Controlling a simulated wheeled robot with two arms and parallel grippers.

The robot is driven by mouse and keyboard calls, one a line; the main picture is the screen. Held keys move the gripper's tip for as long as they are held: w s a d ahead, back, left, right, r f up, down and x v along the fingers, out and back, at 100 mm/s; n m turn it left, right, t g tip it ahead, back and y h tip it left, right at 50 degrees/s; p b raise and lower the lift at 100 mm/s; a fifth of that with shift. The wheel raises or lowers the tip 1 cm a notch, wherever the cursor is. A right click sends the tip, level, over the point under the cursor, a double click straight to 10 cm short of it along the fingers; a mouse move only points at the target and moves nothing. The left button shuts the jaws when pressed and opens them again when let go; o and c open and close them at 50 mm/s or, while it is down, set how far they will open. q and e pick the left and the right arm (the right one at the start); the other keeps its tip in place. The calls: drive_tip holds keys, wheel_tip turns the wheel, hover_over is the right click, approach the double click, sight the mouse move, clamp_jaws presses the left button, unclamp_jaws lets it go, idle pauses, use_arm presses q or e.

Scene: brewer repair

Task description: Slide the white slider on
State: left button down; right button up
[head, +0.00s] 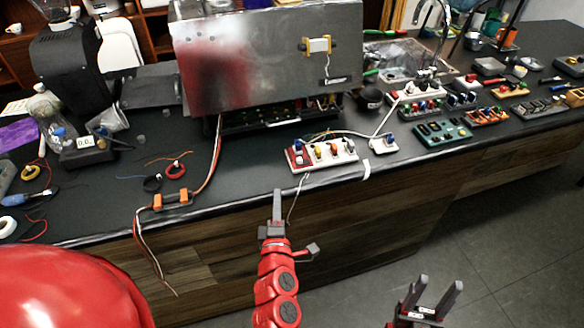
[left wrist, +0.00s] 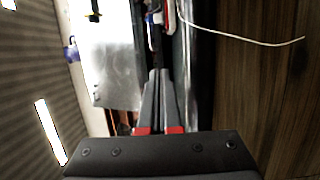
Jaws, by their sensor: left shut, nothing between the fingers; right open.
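A white board (head: 335,155) with coloured knobs lies at the counter's front edge in the head view. A small white block (head: 317,45) sits between yellow brackets on the grey metal box (head: 250,70). I cannot tell which part is the white slider. My left gripper (head: 277,195) is shut and empty, in front of the counter edge, just below and left of the white board and apart from it. Its closed fingers (left wrist: 158,85) also show in the left wrist view, pointing towards the board area. My right gripper (head: 438,292) is open and empty, low at the right, away from the counter.
A small white module (head: 383,146) is wired beside the board. Teal (head: 442,132) and other boards stand further right. Orange connectors (head: 173,199) with wires lie left, some wires hanging over the front edge. A black grinder (head: 75,65) stands at the back left.

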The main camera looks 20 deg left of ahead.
sight(300, 162)
use_arm(q)
drive_tip(key=p+x, duration=0.2)
drive_tip(key=x, duration=0.8)
drive_tip(key=shift+r, duration=0.1)
drive_tip(key=shift+w+d+p, duration=0.3)
drive_tip(key=shift+d, duration=0.2)
drive_tip(key=shift+w+d+p, duration=0.25)
drive_tip(key=shift+w+d, duration=0.05)
drive_tip(key=shift+d, duration=0.25)
drive_tip(key=shift+w+d, duration=0.3)
drive_tip(key=shift+d, duration=0.35)
drive_tip(key=shift+w+d+f, duration=0.1)
drive_tip(key=shift+w+d, duration=0.2)
drive_tip(key=shift+d, duration=0.15)
drive_tip(key=shift+w+d+f, duration=0.15)
drive_tip(key=shift+w+d, duration=0.15)
drive_tip(key=shift+d, duration=0.35)
drive_tip(key=shift+r, duration=0.1)
